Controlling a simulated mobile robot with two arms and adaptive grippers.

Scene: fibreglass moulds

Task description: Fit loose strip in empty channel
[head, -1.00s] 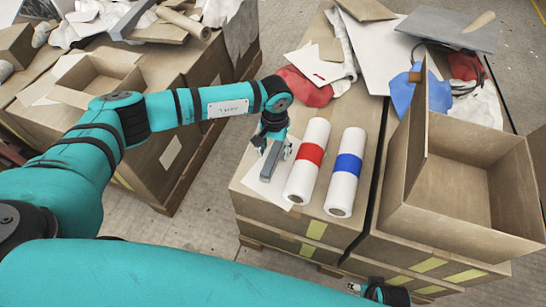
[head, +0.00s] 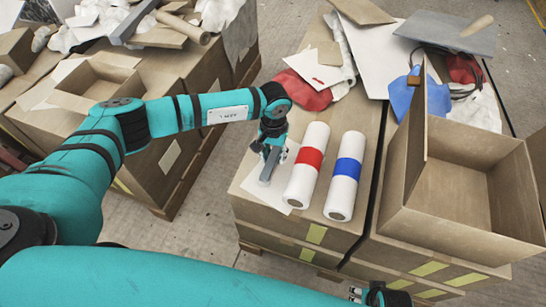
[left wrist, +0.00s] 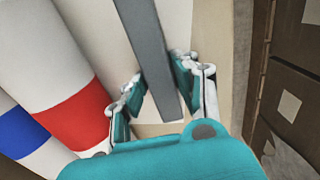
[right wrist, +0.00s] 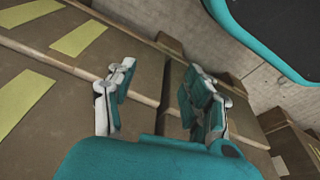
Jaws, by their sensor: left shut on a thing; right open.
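A narrow grey strip (head: 268,170) is at the white sheet left of two rolls. My left gripper (head: 270,152) is shut on it. In the left wrist view the strip (left wrist: 150,50) runs lengthwise between the fingers of the left gripper (left wrist: 160,95). I cannot tell whether the strip touches the sheet. My right gripper (right wrist: 155,102) is open and empty, beside the taped cardboard boxes; in the head view only part of the right gripper (head: 368,294) shows at the bottom edge. I cannot make out an empty channel in any view.
A red-banded roll (head: 306,165) and a blue-banded roll (head: 345,176) lie just right of the strip. An open cardboard box (head: 450,215) stands further right. Red cloth (head: 305,90) and flat panels lie behind. A floor gap separates the left cardboard stack (head: 190,120).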

